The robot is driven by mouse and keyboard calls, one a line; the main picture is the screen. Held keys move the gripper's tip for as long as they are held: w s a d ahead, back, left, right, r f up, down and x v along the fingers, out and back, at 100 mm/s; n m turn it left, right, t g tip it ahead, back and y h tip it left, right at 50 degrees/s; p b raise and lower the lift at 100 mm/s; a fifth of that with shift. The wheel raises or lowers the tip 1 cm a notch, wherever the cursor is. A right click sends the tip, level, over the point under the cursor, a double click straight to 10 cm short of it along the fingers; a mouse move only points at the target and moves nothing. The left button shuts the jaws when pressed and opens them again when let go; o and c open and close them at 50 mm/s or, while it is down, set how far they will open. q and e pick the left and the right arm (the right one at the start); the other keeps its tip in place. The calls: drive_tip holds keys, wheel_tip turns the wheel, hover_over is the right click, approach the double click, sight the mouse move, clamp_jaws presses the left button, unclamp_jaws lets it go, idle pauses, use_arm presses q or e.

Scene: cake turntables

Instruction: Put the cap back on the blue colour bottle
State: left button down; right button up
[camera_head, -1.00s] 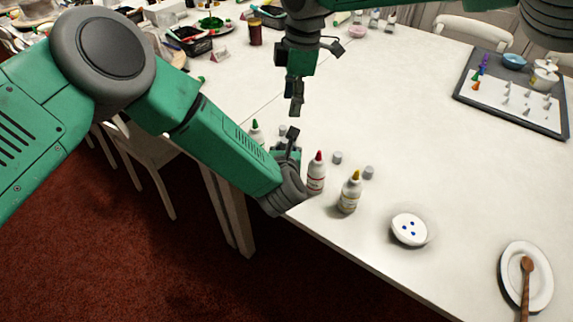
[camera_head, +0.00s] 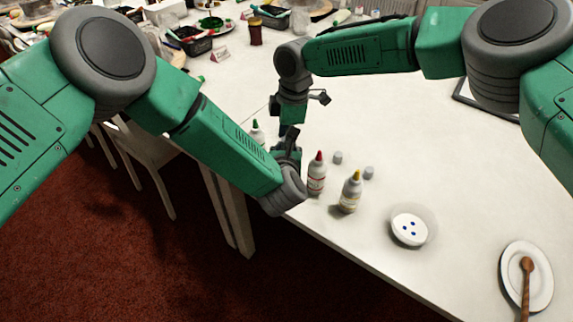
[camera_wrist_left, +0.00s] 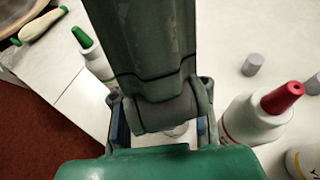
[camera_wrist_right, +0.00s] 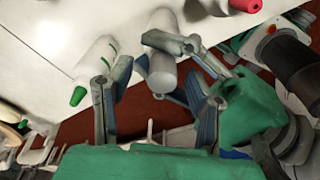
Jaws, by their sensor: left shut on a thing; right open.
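A pale bottle (camera_wrist_right: 161,50) stands in front of the right wrist camera; I take it for the blue one. My left gripper (camera_wrist_right: 183,55) is shut on its body. Its upper end (camera_wrist_right: 161,78) looks grey and cap-like; no blue tip shows, and I cannot tell whether that is a cap. My right gripper (camera_wrist_right: 155,90) is open, its fingers on either side of that upper end, apart from it as far as shows. In the head view, my right gripper (camera_head: 290,136) hangs just above my left one (camera_head: 284,158), and they hide the bottle.
A green-tipped bottle (camera_head: 257,132) stands left of the grippers. Red-tipped (camera_head: 317,176) and yellow-tipped (camera_head: 350,194) bottles stand right, with grey caps (camera_head: 338,157) (camera_head: 369,173) behind. A bowl (camera_head: 408,230) and a plate with a spoon (camera_head: 541,275) lie further right. The table's middle is clear.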

clamp_jaws()
drive_tip(key=shift+r+m, duration=0.1)
drive_tip(key=shift+m, duration=0.7)
drive_tip(key=m, duration=0.4)
drive_tip(key=shift+w+d+t, duration=0.1)
drive_tip(key=shift+w+t, duration=0.05)
drive_tip(key=shift+t, duration=0.25)
drive_tip(key=shift+c, duration=0.9)
unclamp_jaws()
